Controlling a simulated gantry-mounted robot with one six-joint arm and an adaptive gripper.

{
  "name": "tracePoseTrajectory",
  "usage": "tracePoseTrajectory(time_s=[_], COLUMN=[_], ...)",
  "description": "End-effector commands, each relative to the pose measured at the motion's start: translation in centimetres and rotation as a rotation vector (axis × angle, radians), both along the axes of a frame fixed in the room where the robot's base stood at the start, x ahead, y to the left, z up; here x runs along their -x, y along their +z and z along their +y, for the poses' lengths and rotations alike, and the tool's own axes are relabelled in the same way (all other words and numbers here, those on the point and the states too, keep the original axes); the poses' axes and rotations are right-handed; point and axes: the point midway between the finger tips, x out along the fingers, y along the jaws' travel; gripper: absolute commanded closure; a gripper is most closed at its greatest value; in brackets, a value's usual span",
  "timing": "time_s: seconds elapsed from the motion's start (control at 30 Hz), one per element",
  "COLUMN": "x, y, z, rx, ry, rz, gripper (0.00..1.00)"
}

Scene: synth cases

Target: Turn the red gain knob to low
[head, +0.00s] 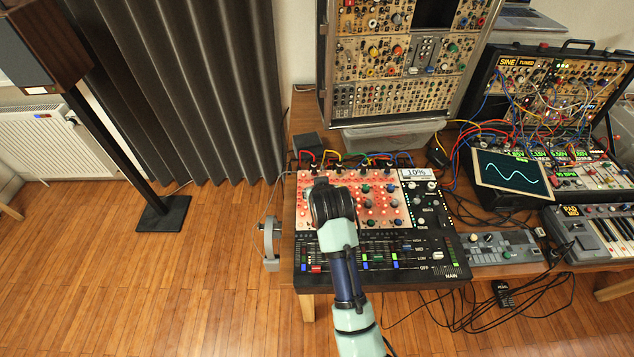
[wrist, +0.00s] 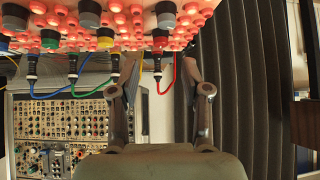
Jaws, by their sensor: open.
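The mixing console (head: 432,246) lies on the wooden table, with rows of small knobs on its pink, red-lit upper panel. My gripper (head: 322,187) is over the upper left of that panel and hides what is beneath it. The red gain knob cannot be made out in the head view. In the wrist view, what seems to be the red knob (wrist: 160,39) is at the top, ahead of the gap between my fingers. My gripper (wrist: 162,70) is open there, its two fingers apart with no knob between them. The console's display (head: 415,173) reads 10%.
Coloured cables (head: 375,158) plug into the console's back edge, and a red cable (wrist: 173,78) shows between my fingers. A tall modular synth rack (head: 390,70) stands behind. A keyboard (head: 605,235) and a wave screen (head: 512,172) are at right.

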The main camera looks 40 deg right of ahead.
Motion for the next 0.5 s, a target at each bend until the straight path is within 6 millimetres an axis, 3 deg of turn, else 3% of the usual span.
tracePoseTrajectory(time_s=[0.3, 0.5], x=[-3.3, -4.2], y=[-4.4, -5.2], z=[-2.2, -2.8], rx=[0.0, 0.001], ry=[0.001, 0.001], rz=[0.0, -0.001], gripper=[0.53, 0.53])
